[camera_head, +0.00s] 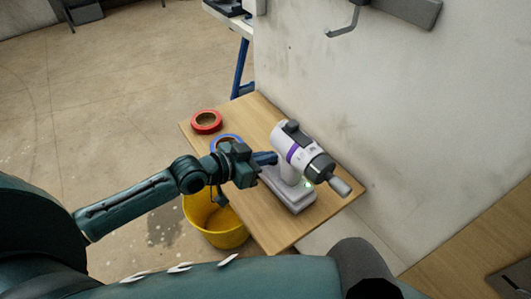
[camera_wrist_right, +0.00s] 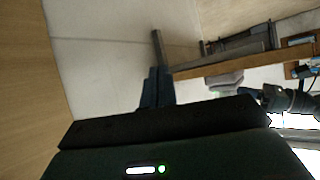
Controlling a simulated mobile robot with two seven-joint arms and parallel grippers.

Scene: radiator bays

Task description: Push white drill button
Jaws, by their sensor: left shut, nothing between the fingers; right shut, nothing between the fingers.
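A white drill (camera_head: 284,138) with a purple band and a grey and black nose stands on its pale base on a small wooden table (camera_head: 277,238). A small green glow shows near the base. My left gripper (camera_head: 271,158) is shut and empty. Its fingertips are at the left side of the drill, near the handle; I cannot tell whether they touch it. The button cannot be made out. In the right wrist view my right gripper (camera_wrist_right: 155,88) is shut and empty, with no drill clearly visible there.
A red tape roll (camera_head: 206,121) and a blue tape roll (camera_head: 226,141) lie on the table left of the drill. A yellow bucket (camera_head: 222,236) stands on the floor below the front edge. A pale wall (camera_head: 390,110) rises close behind the drill.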

